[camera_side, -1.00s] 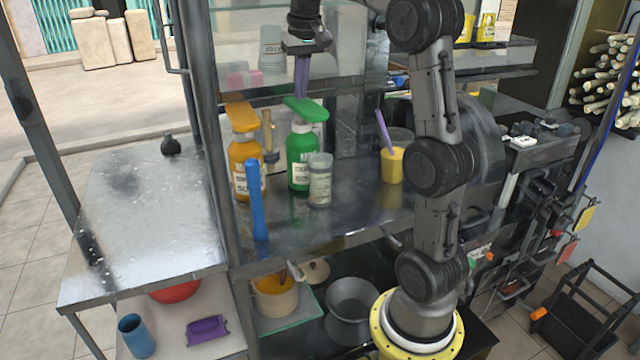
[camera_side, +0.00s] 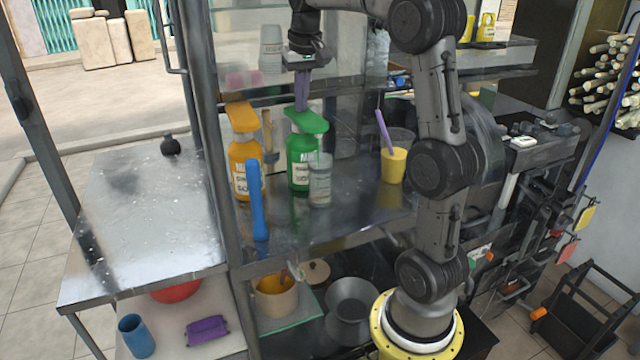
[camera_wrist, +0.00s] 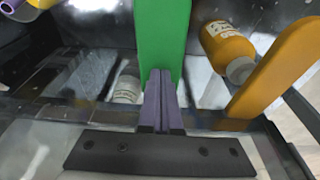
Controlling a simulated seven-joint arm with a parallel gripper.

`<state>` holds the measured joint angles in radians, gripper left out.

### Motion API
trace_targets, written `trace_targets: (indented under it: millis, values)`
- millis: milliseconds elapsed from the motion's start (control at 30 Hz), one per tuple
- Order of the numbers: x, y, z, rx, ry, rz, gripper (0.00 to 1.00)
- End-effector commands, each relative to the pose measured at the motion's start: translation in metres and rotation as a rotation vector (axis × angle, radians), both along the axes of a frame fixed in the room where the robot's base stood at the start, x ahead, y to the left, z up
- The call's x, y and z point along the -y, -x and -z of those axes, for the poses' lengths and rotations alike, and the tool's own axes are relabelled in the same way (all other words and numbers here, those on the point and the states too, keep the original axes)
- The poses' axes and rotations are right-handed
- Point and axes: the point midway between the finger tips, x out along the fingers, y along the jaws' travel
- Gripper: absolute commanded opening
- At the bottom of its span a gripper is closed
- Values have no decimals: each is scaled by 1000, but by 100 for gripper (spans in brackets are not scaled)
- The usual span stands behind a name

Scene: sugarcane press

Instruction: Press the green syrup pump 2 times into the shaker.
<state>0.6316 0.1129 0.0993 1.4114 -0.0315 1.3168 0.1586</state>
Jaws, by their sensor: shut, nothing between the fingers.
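The green syrup bottle (camera_side: 300,168) stands upright on the metal counter, with its green pump head (camera_side: 308,120) low over the bottle. My gripper (camera_side: 301,108) is shut and empty, its purple fingers pointing down with their tips at the top of the pump head. In the wrist view the closed fingers (camera_wrist: 161,90) overlap the green pump head (camera_wrist: 163,35). A pale, labelled cup, which looks like the shaker (camera_side: 320,182), stands just in front of the green bottle, under the pump's front end. It also shows in the wrist view (camera_wrist: 127,88). Its inside cannot be made out.
An orange pump bottle (camera_side: 245,165) stands left of the green one. A tall blue object (camera_side: 257,200) stands in front of it. A yellow cup (camera_side: 393,165) with a purple stick is to the right. A shelf post (camera_side: 205,130) rises at left. Counter between the shaker and yellow cup is clear.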

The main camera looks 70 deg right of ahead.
Motion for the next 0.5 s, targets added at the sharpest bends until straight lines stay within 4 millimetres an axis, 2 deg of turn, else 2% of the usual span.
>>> trace_targets:
  millis: [33, 267, 500]
  values:
    - [0, 0, 5, -6, -5, 0, 0]
    - [0, 0, 4, -7, -6, 0, 0]
    - [0, 0, -6, -7, -6, 0, 0]
